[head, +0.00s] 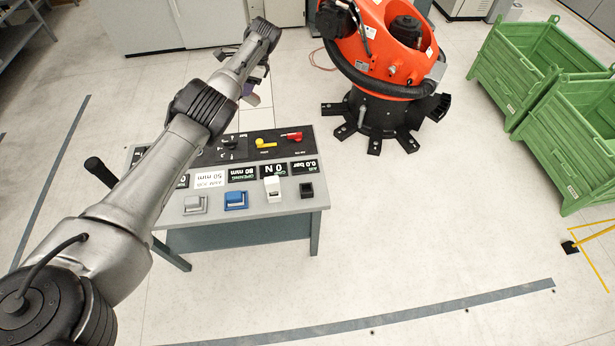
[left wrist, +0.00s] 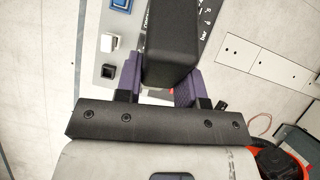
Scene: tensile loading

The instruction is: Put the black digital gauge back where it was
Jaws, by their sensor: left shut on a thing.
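My left gripper (left wrist: 158,82) has purple fingers and is shut on a black block-like thing (left wrist: 172,45), which looks like the black digital gauge. Its display face is not visible in the left wrist view. In the head view my left arm reaches over the table, and the left gripper (head: 251,86) is past its far edge, largely hidden by the wrist. The gauge cannot be made out there. My right gripper is in no view.
The grey table (head: 255,209) carries a black label panel (head: 262,145), a blue block (head: 235,200), a white block (head: 272,188), a small black block (head: 306,190) and a red-handled part (head: 293,136). An orange robot (head: 385,50) stands behind, green crates (head: 515,75) at right.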

